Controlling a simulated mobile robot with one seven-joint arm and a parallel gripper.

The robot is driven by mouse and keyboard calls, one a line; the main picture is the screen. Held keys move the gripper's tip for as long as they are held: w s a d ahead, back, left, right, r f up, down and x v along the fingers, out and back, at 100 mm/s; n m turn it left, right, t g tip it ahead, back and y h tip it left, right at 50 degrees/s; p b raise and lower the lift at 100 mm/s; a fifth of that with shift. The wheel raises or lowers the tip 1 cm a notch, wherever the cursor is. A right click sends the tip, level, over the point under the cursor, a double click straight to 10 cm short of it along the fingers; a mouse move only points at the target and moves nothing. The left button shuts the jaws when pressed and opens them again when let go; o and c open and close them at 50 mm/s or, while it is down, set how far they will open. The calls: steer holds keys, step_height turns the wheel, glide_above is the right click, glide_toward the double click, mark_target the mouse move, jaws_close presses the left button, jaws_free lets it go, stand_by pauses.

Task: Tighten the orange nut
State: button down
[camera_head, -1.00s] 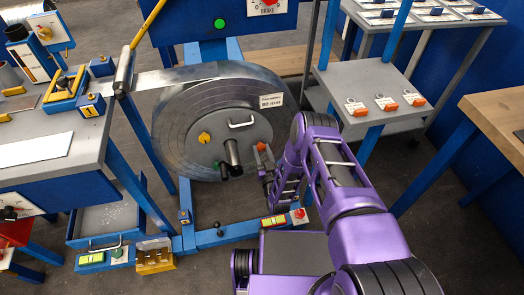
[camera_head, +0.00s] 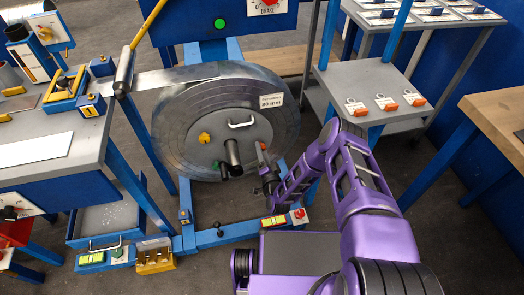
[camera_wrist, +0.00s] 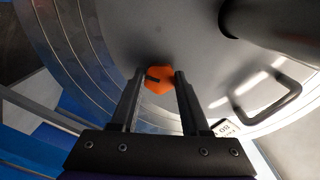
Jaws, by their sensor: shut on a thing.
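The orange nut (camera_wrist: 158,82) sits on the grey face of the big round reel. In the wrist view it shows between the two dark fingers of my gripper (camera_wrist: 160,73), which is shut on it. A short dark bar crosses the nut's upper left. In the head view the nut (camera_head: 262,146) is a small orange spot at the reel's right side, and my gripper (camera_head: 265,163) reaches it from below right. The fingertips are too small there to make out.
The reel (camera_head: 180,120) carries a yellow knob (camera_head: 204,138), a dark central shaft (camera_head: 232,152) and a light handle (camera_head: 241,124). Blue base rails (camera_head: 225,234) run below. A grey shelf (camera_head: 355,75) with orange-tipped tags stands right. A workbench (camera_head: 90,140) stands left.

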steer(key=shift+m, duration=1.2)
steer(key=shift+c, duration=1.9)
jaws_free()
steer(key=shift+s, duration=0.15)
